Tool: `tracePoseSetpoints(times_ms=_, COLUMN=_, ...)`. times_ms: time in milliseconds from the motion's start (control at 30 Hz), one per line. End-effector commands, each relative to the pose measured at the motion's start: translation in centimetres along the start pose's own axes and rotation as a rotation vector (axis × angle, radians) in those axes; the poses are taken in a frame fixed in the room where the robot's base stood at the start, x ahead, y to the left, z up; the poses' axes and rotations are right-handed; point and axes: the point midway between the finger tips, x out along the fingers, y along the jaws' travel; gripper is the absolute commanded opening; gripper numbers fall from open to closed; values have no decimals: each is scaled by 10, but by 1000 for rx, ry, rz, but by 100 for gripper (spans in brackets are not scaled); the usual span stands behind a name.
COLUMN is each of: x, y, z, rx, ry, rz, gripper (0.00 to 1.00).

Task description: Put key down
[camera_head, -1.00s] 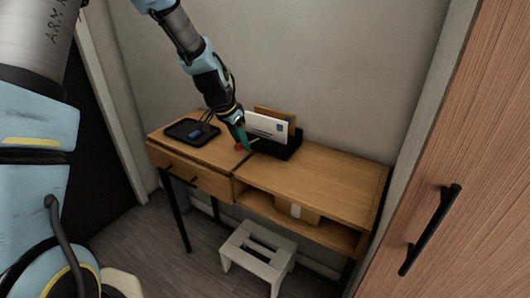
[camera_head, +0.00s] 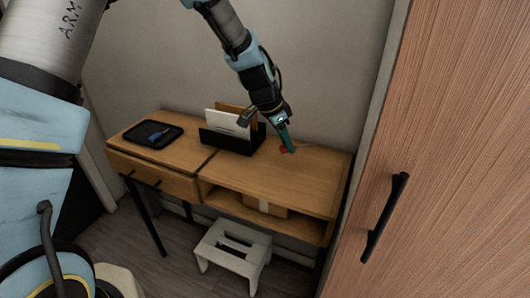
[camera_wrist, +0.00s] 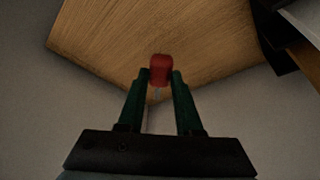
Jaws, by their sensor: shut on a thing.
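The key (camera_wrist: 160,68) has a red head and a thin pale shaft. In the wrist view it is between the two green fingertips of my gripper (camera_wrist: 159,80), which is shut on its red head. In the head view my gripper (camera_head: 289,143) points down over the right part of the wooden desk (camera_head: 310,187), with a bit of red (camera_head: 283,150) showing at the fingertips. I cannot tell whether the key touches the desk top.
A black letter holder (camera_head: 235,139) with envelopes stands left of my gripper. A black tray (camera_head: 172,136) with a blue item (camera_head: 158,136) lies at the desk's left end. A white stool (camera_head: 232,245) stands below. The desk top's front right is clear.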

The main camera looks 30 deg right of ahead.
Motion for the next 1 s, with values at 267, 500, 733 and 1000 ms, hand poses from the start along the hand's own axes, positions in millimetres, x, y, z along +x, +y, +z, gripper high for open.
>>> tracePoseSetpoints(times_ms=267, x=28, y=0, z=12, rx=-2, ry=0, rz=1, gripper=0)
tracePoseSetpoints(times_ms=500, x=57, y=0, z=24, rx=-3, ry=0, rz=0, gripper=0)
tracePoseSetpoints(times_ms=733, x=61, y=-1, z=25, rx=-1, ry=1, rz=-2, gripper=0)
tracePoseSetpoints(times_ms=1000, x=64, y=-1, z=26, rx=-1, ry=1, rz=-2, gripper=40)
